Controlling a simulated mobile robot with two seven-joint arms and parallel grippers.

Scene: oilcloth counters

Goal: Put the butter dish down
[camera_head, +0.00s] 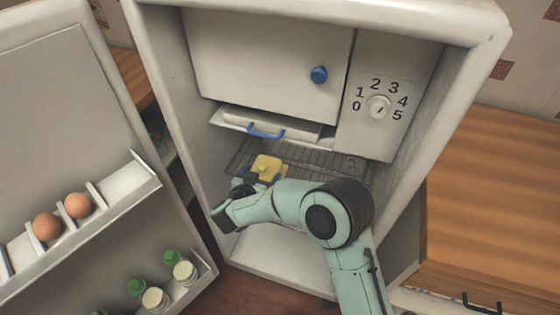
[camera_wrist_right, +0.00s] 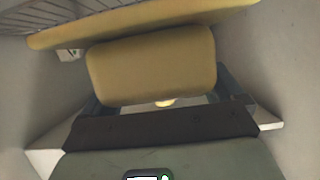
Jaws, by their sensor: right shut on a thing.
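The yellow butter dish (camera_head: 267,166) is inside the open fridge, over or on the wire shelf (camera_head: 318,163). My right gripper (camera_head: 248,183) is shut on it from the front, and my forearm partly hides both. In the right wrist view the butter dish's yellow lid (camera_wrist_right: 152,66) sits between the fingers of the right gripper (camera_wrist_right: 165,88), with its wider base beyond. The wire shelf (camera_wrist_right: 40,14) shows at the top left there. I cannot tell whether the dish touches the shelf. My left gripper is not in view.
A drawer with a blue handle (camera_head: 265,131) hangs above the shelf, below the freezer door (camera_head: 268,62). The fridge walls stand close on both sides. The open fridge door (camera_head: 60,110) at left holds eggs (camera_head: 77,206) and bottles (camera_head: 155,299). A wooden counter (camera_head: 495,200) is at right.

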